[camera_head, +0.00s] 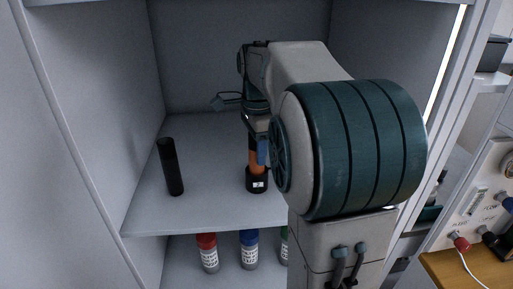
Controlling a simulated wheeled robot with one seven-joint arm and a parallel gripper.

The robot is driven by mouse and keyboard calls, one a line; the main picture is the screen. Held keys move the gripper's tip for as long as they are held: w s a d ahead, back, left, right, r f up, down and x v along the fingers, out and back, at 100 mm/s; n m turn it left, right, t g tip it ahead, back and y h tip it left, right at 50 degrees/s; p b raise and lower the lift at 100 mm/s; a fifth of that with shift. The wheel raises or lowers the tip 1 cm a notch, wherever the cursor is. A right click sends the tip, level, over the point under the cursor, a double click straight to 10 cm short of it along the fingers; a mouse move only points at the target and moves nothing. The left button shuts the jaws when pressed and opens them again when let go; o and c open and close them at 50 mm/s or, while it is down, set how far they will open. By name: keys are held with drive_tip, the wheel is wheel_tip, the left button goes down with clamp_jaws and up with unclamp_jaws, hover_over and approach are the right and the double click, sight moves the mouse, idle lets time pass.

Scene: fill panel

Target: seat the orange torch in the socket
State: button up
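The orange torch (255,160) stands upright on the shelf, below my gripper and partly hidden by it and my arm. Directly under its orange part is a short black cylinder with a white label (257,181); I cannot tell whether this is the socket or the torch's own end. My gripper (260,150) points down at the torch. One blue finger shows against the right side of the orange part. The other finger is not distinct, so its grip on the torch is unclear.
A black cylinder (171,167) stands on the left of the shelf (210,205), slightly tilted in the picture. Below are a red-capped bottle (207,252) and a blue-capped bottle (249,249), with a green one partly hidden. Cabinet walls close both sides. Shelf between cylinder and torch is clear.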

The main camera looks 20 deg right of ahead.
drive_tip(key=shift+o, duration=1.2)
drive_tip(key=shift+r, duration=0.1)
wheel_tip(320, 180, up, 8)
drive_tip(key=shift+f+p, duration=0.15)
drive_tip(key=shift+p, duration=0.4)
